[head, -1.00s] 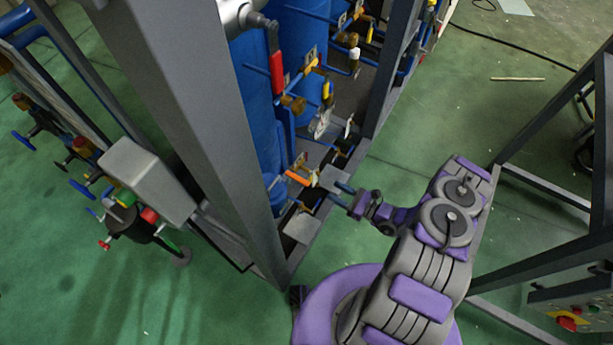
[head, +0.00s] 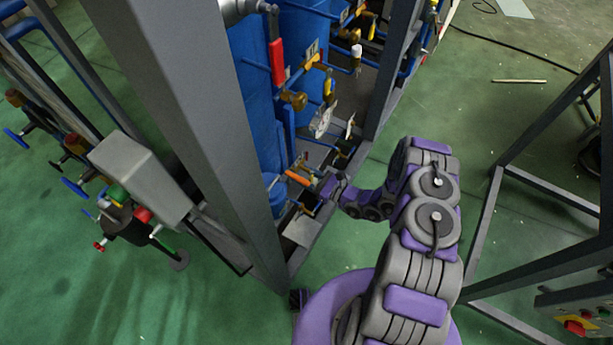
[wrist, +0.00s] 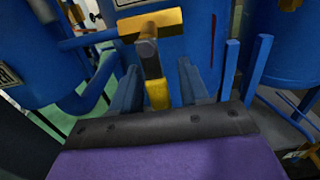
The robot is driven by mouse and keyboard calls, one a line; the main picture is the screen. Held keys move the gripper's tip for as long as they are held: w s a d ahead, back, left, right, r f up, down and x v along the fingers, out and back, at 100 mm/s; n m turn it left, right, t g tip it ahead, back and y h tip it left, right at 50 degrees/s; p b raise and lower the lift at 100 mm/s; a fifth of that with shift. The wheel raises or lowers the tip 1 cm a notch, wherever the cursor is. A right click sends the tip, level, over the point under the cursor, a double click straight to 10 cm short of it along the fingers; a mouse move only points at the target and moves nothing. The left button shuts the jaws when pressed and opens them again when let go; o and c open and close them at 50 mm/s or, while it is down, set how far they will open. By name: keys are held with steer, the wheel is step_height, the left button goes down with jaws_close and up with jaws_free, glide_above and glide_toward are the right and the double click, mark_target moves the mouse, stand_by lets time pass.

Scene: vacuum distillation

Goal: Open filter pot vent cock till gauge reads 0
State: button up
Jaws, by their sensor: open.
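In the wrist view, a valve with a yellow cross handle (wrist: 152,22), a dark stem and a yellow lower part stands straight ahead. My gripper (wrist: 158,70) is open, one blue-grey finger on each side of the valve's lower part; contact cannot be told. In the head view, my gripper (head: 314,197) reaches into the rig low down, beside a valve with an orange handle (head: 298,175) near a small blue vessel (head: 274,186). Which valve is the filter pot vent cock cannot be told.
A grey frame post (head: 205,130) rises left of my arm. Blue tanks (head: 253,95) and a red-handled valve (head: 277,62) stand behind it. Blue uprights (wrist: 231,70) are right of my gripper in the wrist view.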

jaws_close()
stand_by(0.3)
